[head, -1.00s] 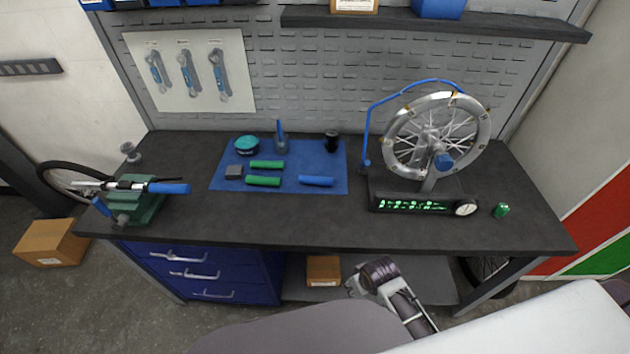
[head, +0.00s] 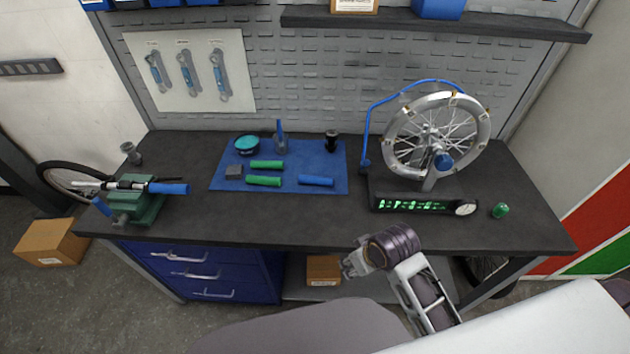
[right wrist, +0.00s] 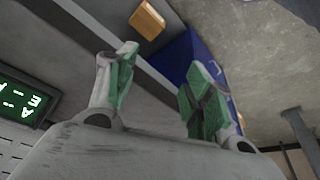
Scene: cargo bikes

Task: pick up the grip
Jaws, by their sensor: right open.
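Two green grips lie on the blue mat (head: 225,183), the rear one (head: 267,164) just behind the front one (head: 263,181). A loose blue grip (head: 316,181) lies to their right on the same mat. Another blue grip (head: 169,188) sits on the handlebar in the green vise at the left. My right gripper (head: 350,264) is in front of the bench edge, below and right of the mat, apart from every grip. In the right wrist view its two fingers (right wrist: 155,85) are spread with nothing between them. My left gripper is out of view.
A wheel truing stand (head: 428,185) with a lit display (head: 412,205) stands right of the mat. A teal tin (head: 246,145), a blue upright tool and a black cup stand at the mat's back. The bench front is clear.

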